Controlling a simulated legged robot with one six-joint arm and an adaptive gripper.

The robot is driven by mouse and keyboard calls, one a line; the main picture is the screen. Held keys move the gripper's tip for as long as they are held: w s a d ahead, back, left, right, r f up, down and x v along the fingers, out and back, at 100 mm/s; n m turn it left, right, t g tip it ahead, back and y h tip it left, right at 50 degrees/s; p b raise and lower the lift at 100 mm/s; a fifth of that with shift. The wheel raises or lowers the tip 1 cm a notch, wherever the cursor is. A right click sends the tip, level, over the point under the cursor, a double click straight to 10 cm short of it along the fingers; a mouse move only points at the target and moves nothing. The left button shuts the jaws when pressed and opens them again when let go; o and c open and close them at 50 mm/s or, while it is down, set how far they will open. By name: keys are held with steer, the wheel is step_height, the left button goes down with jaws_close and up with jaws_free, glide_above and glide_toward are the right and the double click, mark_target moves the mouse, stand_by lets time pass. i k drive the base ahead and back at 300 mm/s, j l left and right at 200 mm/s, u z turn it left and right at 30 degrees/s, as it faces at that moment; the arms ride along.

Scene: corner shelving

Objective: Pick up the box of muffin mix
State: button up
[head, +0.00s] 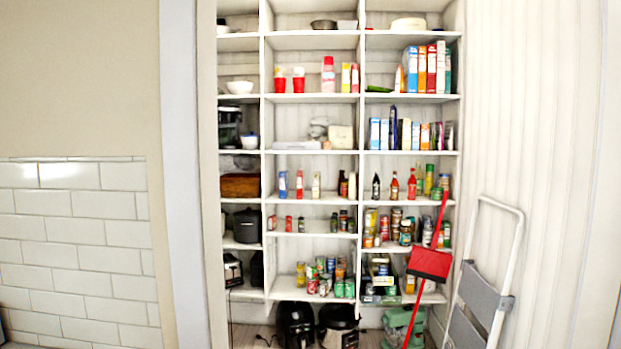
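Upright boxes stand side by side in the right column of the white shelving. The upper group (431,68) has blue, orange, red and teal boxes. The shelf below holds a second group, with light blue boxes (379,133) at its left and an orange box (425,136) further right. The labels are too small to read, so I cannot tell which one is the muffin mix. My gripper is not in view.
A grey-and-white step ladder (487,280) leans at the right, beside a red dustpan (429,263) with a long handle. Bottles, cans and jars fill lower shelves. Black appliances (296,325) stand on the floor under the shelves. A tiled wall (75,245) is at the left.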

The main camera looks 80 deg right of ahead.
mark_target(316, 184)
steer(key=k+z, duration=0.45)
steer(key=k+l+z, duration=0.2)
steer(key=z, duration=0.25)
steer(key=i+l+z, duration=0.1)
steer(key=z, duration=0.3)
steer(key=i+l+z, duration=0.15)
steer(key=z, duration=0.25)
steer(key=i+l+z, duration=0.15)
steer(key=z, duration=0.25)
steer(key=i+l, duration=0.15)
steer(key=i, duration=0.75)
steer(key=i+l, duration=0.2)
steer(key=i, duration=0.7)
steer(key=i+l, duration=0.15)
steer(key=i, duration=0.7)
steer(key=i+l, duration=0.15)
steer(key=i, duration=0.75)
